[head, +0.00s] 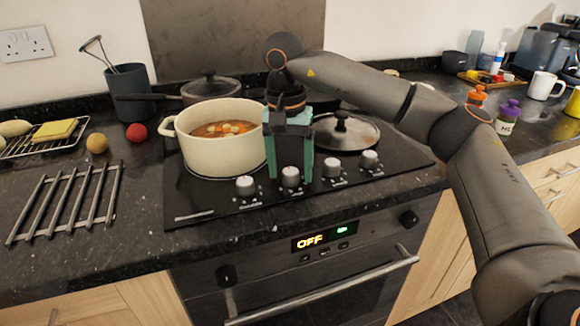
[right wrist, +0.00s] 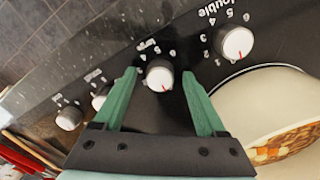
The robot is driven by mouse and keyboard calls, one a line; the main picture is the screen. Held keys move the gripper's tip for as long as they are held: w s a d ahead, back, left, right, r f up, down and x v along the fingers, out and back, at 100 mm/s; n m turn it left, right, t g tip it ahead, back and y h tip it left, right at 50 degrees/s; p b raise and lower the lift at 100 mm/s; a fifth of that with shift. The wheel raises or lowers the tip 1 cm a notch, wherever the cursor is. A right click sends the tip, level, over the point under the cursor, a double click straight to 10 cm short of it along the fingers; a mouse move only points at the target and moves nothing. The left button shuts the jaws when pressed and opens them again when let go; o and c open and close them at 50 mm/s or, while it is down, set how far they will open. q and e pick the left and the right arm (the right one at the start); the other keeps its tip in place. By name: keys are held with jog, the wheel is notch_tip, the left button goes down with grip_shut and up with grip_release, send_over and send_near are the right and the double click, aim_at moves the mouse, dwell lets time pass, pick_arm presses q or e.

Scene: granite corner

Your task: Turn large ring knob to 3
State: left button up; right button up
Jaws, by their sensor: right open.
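The large ring knob (head: 291,178) is white with a black base, second from the left in the row on the hob's front. In the right wrist view the knob (right wrist: 159,76), marked "large", sits between my green fingers. Its short red mark points toward the lower edge of that picture; the digit it points at cannot be read. My right gripper (head: 290,168) is open, pointing down over this knob, one finger on each side. In the right wrist view the gripper (right wrist: 161,76) shows a gap beside the knob on both sides. My left gripper is not in view.
The "double" knob (right wrist: 236,43) is beside it, with two other knobs (head: 332,168) (head: 370,160) on the opposite side. A cream soup pot (head: 222,157) stands close behind on the left. A lidded pan (head: 340,132) is behind right. The oven display (head: 310,241) reads OFF.

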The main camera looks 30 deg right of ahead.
grip_shut()
dwell(0.4)
